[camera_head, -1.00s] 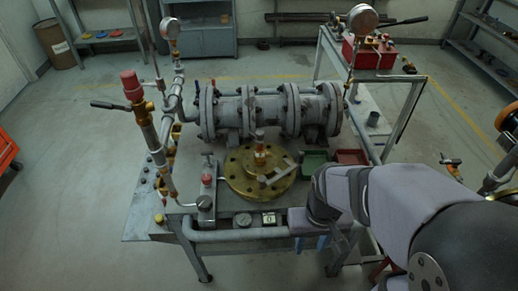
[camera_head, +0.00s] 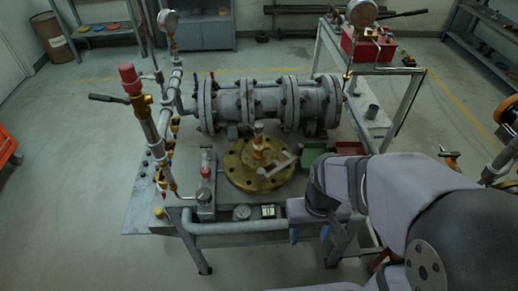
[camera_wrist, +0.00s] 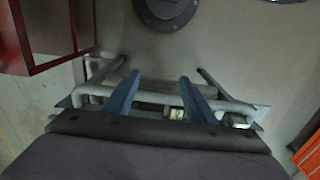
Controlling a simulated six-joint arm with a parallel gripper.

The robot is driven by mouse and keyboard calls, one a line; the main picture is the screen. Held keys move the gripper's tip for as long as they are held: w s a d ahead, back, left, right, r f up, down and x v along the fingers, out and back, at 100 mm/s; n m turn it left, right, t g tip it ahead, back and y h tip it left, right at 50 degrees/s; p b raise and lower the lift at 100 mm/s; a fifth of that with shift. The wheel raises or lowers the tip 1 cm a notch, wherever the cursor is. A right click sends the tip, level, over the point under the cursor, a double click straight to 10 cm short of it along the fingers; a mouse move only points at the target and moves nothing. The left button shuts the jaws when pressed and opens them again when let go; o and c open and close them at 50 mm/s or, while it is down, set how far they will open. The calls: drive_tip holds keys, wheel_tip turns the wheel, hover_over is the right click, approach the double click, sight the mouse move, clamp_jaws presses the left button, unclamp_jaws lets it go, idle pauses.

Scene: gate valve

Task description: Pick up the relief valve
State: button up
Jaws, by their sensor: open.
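Several fittings could be the relief valve, and I cannot tell for sure which. A red-capped fitting (camera_head: 130,80) with a black side lever and brass parts tops the slanted pipe at the bench's left. A small brass fitting with a grey top (camera_head: 259,148) stands upright on the round brass flange (camera_head: 240,178). My gripper (camera_head: 312,234) is low at the bench's front edge, right of the flange and apart from these fittings. In the wrist view its two blue fingers (camera_wrist: 158,80) are spread with nothing between them.
The grey flanged pipe assembly (camera_head: 264,105) lies across the back of the bench (camera_head: 140,210). A green tray (camera_head: 312,153) and a red tray (camera_head: 350,148) sit right of the flange. A small gauge (camera_head: 242,212) is at the front edge. Open floor lies left.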

drive_tip(key=w+a+r+m+t+p, duration=0.1)
drive_tip(key=w+r, duration=0.4)
drive_tip(key=w, duration=0.7)
drive_tip(key=w+a+r+m+t+p, duration=0.15)
drive_tip(key=w+r, duration=0.25)
drive_tip(key=w, duration=0.7)
drive_tip(key=w+a+r+m+t+p, duration=0.1)
drive_tip(key=w+r, duration=0.4)
drive_tip(key=w, duration=0.7)
drive_tip(key=n+g+p, duration=0.1)
drive_tip(key=g+p, duration=0.2)
hover_over(259, 135)
drive_tip(key=w, duration=0.1)
wheel_tip(259, 135, down, 4)
drive_tip(key=shift+d+r, duration=0.1)
drive_tip(key=shift+s+f+g, duration=0.15)
drive_tip(key=shift+f+g, duration=0.1)
drive_tip(key=shift+f, duration=0.25)
drive_tip(key=shift+f+p, duration=1.9)
drive_tip(key=shift+f, duration=1.5)
drive_tip(key=shift+r, duration=0.1)
clamp_jaws()
